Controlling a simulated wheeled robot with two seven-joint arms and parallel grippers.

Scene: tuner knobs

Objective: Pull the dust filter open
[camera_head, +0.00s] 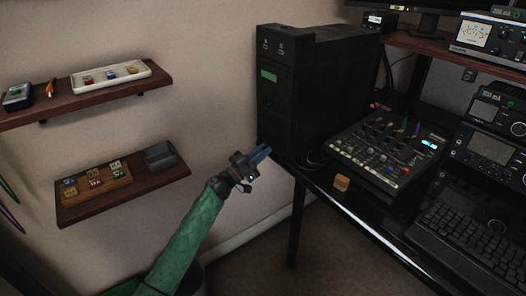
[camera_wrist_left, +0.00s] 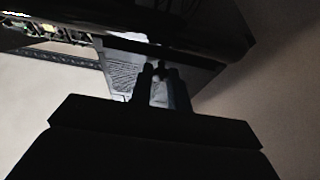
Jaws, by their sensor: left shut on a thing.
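A black computer tower (camera_head: 310,90) stands at the left end of the desk. My left gripper (camera_head: 262,153) is at the tower's lower front edge, with its blue-grey fingers pointing at it. In the left wrist view the two fingers (camera_wrist_left: 162,85) are shut on the near edge of a grey, finely textured panel, which looks like the dust filter (camera_wrist_left: 128,68). The panel lies under a dark overhanging body. The head view does not show the filter clearly, and the exact grip is dark. My right gripper is not in view.
A mixer (camera_head: 385,150) and a small orange block (camera_head: 342,183) are on the desk right of the tower. Two wall shelves (camera_head: 130,190) (camera_head: 90,98) with small items are at the left.

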